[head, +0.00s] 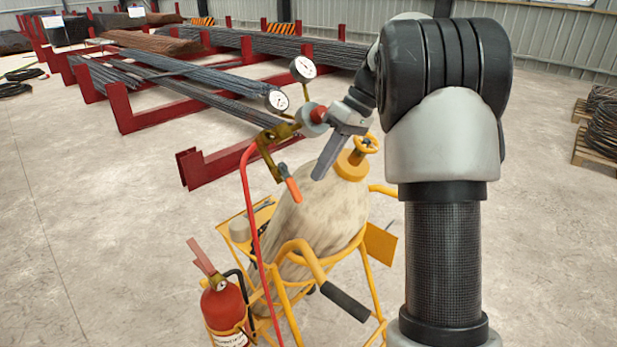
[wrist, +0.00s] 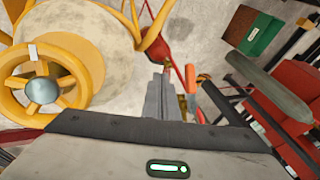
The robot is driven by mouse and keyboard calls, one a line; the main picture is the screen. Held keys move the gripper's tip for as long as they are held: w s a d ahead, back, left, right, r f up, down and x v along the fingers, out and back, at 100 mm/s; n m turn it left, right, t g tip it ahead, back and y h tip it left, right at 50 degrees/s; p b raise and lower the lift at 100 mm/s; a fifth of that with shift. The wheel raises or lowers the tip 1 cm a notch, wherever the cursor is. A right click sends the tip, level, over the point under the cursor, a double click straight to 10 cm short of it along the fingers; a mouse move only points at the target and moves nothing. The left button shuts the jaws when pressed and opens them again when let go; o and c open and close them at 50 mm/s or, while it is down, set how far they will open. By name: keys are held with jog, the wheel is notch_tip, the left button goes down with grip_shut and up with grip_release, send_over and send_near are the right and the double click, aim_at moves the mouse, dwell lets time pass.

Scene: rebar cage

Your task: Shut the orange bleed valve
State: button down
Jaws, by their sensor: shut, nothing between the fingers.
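The bleed valve's orange lever (head: 293,189) hangs down and slightly right from a brass fitting (head: 268,146) on the regulator, left of the cylinder top. The lever also shows in the wrist view (wrist: 191,82), just right of my fingers. My gripper (head: 318,178) is shut and empty, fingers pointing down, just right of the lever in the head view. A narrow gap shows between them; I cannot tell the depth. The wrist view shows the closed fingertips (wrist: 160,72). The lower part of the lever in the wrist view is partly hidden.
A yellow handwheel (head: 367,143) tops the tan cylinder (head: 325,215), close to my gripper. Two gauges (head: 303,69) and a red knob (head: 318,115) stand above it. A red hose (head: 252,215) hangs left. A yellow cart (head: 378,285) and fire extinguisher (head: 226,308) are below.

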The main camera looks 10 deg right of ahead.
aim_at(290, 182)
jog(key=shift+s+a+f, duration=0.1)
jog(key=shift+s+a, duration=0.45)
jog(key=shift+a, duration=0.35)
jog(key=shift+s+a, duration=0.5)
jog(key=shift+a, duration=0.4)
